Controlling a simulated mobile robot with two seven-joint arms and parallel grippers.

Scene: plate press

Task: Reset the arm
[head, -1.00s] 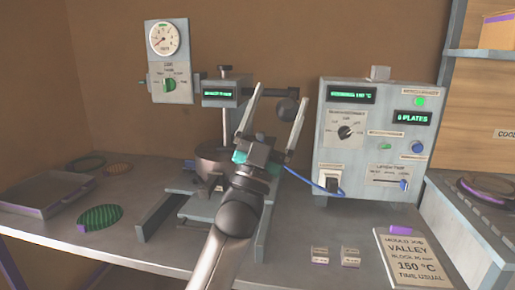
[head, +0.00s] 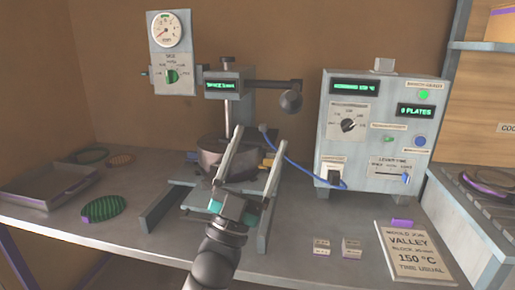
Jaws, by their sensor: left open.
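My left gripper (head: 261,141) is open and empty, in the middle of the head view. Its two long fingers point up and away, in front of the plate press (head: 228,140). The fingers hide part of the press's round dark block and of its base. I cannot tell whether they touch the press. My left arm (head: 216,262) comes in from the bottom edge. My right gripper is not in view.
A control box (head: 378,105) stands right of the press, with a blue cable (head: 310,174) running to it. A gauge panel (head: 172,50) is behind. A grey tray (head: 45,188) and green ribbed pads (head: 104,208) lie left. A sign (head: 415,252) and small blocks (head: 351,248) lie front right.

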